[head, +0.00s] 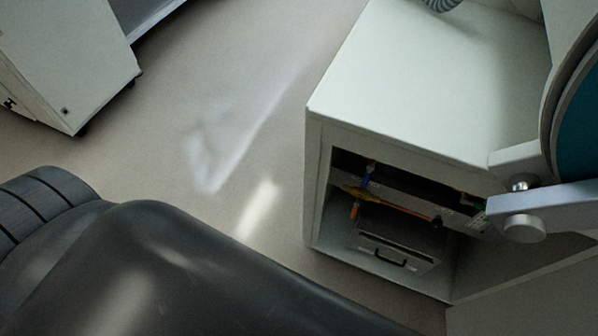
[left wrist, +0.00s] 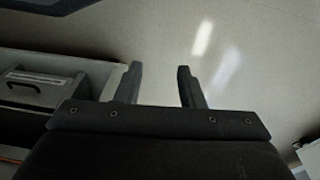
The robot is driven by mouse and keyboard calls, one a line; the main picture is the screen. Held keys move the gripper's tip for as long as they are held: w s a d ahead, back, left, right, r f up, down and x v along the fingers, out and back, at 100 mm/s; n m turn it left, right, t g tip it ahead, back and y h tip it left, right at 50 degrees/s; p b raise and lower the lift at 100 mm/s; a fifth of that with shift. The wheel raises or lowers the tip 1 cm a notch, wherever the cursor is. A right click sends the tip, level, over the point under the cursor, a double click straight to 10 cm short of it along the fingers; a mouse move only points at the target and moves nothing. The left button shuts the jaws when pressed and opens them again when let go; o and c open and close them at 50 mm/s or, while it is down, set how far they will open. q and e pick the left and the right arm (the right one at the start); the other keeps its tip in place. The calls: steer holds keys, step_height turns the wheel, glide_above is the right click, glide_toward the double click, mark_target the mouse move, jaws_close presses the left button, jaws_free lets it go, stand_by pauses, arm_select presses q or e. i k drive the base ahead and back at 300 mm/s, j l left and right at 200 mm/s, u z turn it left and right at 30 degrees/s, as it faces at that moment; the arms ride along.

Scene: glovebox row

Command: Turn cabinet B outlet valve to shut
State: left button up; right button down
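A pale cabinet (head: 430,80) stands at the right of the head view, with an open bay low in its front. Inside the bay are small fittings: a yellow piece (head: 361,193) under a blue one (head: 369,172), and an orange rod or line (head: 400,209) running to the right. I cannot tell which is the outlet valve, its setting, or the cabinet's letter. My left gripper (left wrist: 160,72) shows in the left wrist view, fingers apart, with only floor and a pale edge between them. It touches no valve there. My right gripper is in neither view.
A grey box with a black handle (head: 391,258) sits in the bay's bottom; a similar handled box (left wrist: 35,88) shows left in the wrist view. Another cabinet (head: 62,65) stands at upper left. A hinged round door (head: 578,130) juts out at right. Floor between is clear.

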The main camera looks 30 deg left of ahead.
mark_target(482, 207)
steer(key=i+j+u, duration=0.1)
steer(key=k+j+z, duration=0.15)
steer(key=z, duration=0.85)
